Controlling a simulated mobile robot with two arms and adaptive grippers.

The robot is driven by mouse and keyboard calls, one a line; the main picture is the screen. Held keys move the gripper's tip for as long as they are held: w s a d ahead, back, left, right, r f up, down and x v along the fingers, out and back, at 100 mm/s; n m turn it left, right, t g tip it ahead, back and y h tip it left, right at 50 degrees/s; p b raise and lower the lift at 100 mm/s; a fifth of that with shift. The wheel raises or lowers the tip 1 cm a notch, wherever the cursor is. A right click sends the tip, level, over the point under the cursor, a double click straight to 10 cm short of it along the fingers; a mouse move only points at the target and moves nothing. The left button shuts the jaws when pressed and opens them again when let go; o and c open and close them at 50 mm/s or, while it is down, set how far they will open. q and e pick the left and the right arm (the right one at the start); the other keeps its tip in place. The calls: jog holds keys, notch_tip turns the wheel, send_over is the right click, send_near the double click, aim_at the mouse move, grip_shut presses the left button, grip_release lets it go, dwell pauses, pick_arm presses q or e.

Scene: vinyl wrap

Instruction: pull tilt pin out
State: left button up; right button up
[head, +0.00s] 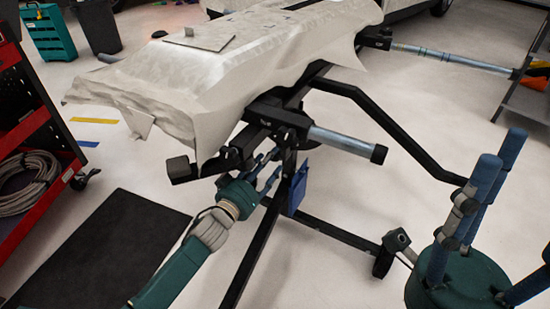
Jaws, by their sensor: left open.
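A black wheeled stand holds a pale, wrap-covered vehicle panel (200,80) on its upper frame. The stand's black frame (340,85) has a pivot block (278,113) with a silver tube (340,142) sticking out to the right. My left gripper (272,170) is open, close to the stand's upright just below the pivot area. Its fingers point up and right toward the frame. I cannot make out the tilt pin clearly; the fingers and dark frame parts overlap there. I cannot tell whether the fingers touch the frame.
The stand's base leg (335,233) runs right to a caster. A black mat (110,250) lies on open floor.

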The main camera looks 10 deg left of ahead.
pick_arm(q)
jog(key=shift+b+x, duration=0.5)
jog(key=shift+x, duration=1.55)
grip_shut()
jog(key=p+v, duration=0.2)
jog(key=shift+s+a, duration=0.1)
jog(key=shift+s, duration=0.2)
jog(key=shift+c, duration=2)
grip_release()
jog(key=o, duration=0.4)
jog(key=shift+s+a+r, duration=0.1)
jog(key=shift+s+a, duration=0.05)
